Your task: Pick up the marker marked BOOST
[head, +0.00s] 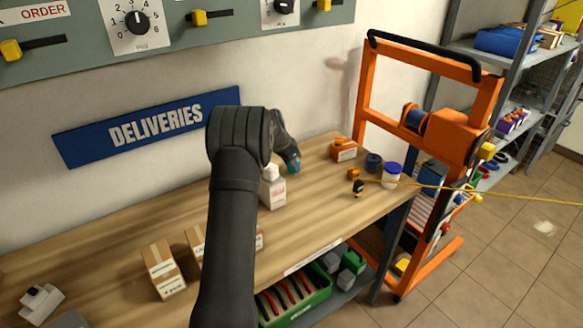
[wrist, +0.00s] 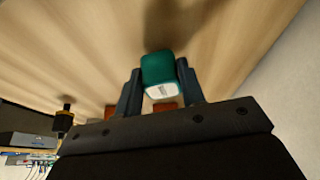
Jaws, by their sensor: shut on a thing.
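My gripper (wrist: 160,90) is shut on a teal thing with a white end (wrist: 160,68), held between its two dark fingers. Small print shows on the white end, but I cannot read it, so I cannot tell whether it says BOOST. In the head view, the teal thing (head: 293,166) shows below my gripper, over the wooden table near the wall. My arm hides part of it there. I cannot tell whether it touches the table.
A white carton (head: 273,190) stands close on the near left. An orange box (head: 343,150), a dark blue jar (head: 373,161) and a blue-lidded white jar (head: 391,174) stand to the right. Cardboard boxes (head: 163,270) stand at front left. An orange trolley (head: 455,135) adjoins the table's right end.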

